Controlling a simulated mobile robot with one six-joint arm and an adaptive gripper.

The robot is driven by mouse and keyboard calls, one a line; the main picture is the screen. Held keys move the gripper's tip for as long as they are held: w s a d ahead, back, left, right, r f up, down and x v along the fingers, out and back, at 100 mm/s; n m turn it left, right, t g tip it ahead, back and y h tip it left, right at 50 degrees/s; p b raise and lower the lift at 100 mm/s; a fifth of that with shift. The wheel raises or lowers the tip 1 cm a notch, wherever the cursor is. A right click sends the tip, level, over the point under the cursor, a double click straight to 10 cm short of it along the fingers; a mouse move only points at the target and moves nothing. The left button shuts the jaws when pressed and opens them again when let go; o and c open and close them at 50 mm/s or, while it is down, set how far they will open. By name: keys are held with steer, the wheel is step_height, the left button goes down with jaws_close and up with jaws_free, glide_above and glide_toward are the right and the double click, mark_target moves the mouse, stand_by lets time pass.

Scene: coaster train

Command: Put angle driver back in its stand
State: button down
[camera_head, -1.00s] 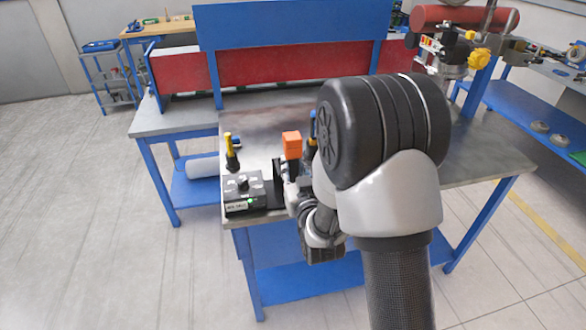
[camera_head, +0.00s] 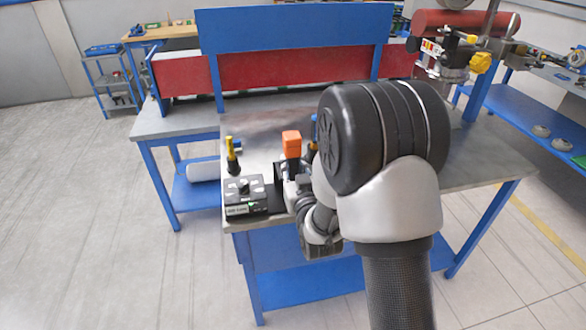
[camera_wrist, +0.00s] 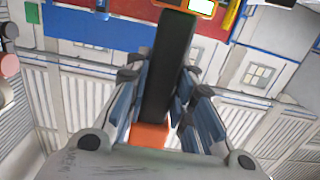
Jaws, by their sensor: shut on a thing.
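The angle driver has an orange end (camera_head: 291,144) and a dark body, and stands upright near the table's front left corner. In the wrist view its long black body (camera_wrist: 168,70) runs between my fingers, with the orange end (camera_wrist: 150,134) nearest the palm. My gripper (camera_wrist: 165,95) is shut on it, one set of fingers on each side. In the head view my wrist and arm hide most of the grip and the driver's lower part. I cannot make out the stand for certain, nor whether the driver touches it.
A black box (camera_head: 245,196) with a small green light sits left of the driver. A yellow-topped upright tool (camera_head: 232,156) stands behind it. A blue-topped item (camera_head: 313,132) is close behind my wrist. The metal tabletop (camera_head: 262,125) is clear farther back.

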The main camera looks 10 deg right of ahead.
steer(key=w+b, duration=0.2)
steer(key=w, duration=0.6)
steer(key=shift+w+r, duration=0.2)
steer(key=shift+r, duration=0.1)
stand_by(2.4)
steer(key=shift+b, duration=0.55)
steer(key=shift+f+b, duration=0.6)
steer(key=shift+f, duration=0.2)
stand_by(1.3)
steer(key=c, duration=1.3)
jaws_free()
steer(key=shift+s+f, duration=0.15)
steer(key=shift+f, duration=0.05)
